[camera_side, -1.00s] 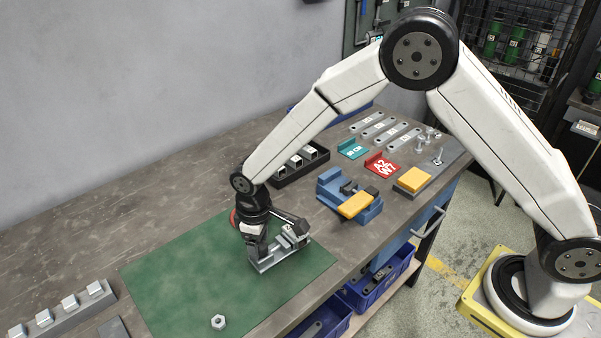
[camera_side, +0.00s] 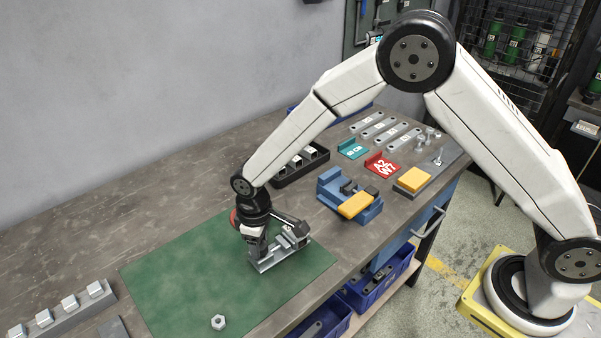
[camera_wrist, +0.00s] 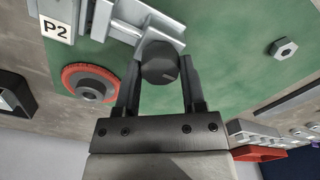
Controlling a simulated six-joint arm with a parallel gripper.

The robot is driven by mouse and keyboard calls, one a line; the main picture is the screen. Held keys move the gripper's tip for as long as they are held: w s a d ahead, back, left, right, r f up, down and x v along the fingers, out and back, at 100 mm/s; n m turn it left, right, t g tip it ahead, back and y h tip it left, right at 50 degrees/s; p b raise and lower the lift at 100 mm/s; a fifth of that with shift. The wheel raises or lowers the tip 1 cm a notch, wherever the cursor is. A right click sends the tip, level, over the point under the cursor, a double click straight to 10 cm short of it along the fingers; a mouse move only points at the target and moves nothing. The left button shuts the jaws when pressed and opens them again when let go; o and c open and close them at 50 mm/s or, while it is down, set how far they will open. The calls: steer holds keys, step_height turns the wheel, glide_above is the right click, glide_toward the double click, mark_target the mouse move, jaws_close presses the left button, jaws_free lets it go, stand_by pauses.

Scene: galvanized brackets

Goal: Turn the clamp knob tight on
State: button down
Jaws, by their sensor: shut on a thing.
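In the side view my gripper (camera_side: 257,247) points down at the left end of the clamp (camera_side: 282,256), which lies on the green mat (camera_side: 195,275). The knob is hidden there behind the gripper.
A red-rimmed disc (camera_wrist: 90,83) and a P2 label (camera_wrist: 54,29) are close to the clamp. A hex nut (camera_side: 218,322) lies at the mat's front. A blue fixture with a yellow block (camera_side: 356,205) stands to the right. The mat's left part is clear.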

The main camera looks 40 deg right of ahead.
steer(key=n, duration=0.8)
steer(key=shift+n, duration=0.4)
steer(key=n, duration=0.4)
steer(key=shift+n, duration=0.3)
steer(key=n, duration=0.4)
steer(key=shift+n, duration=0.3)
steer(key=shift+c, duration=1.3)
jaws_free()
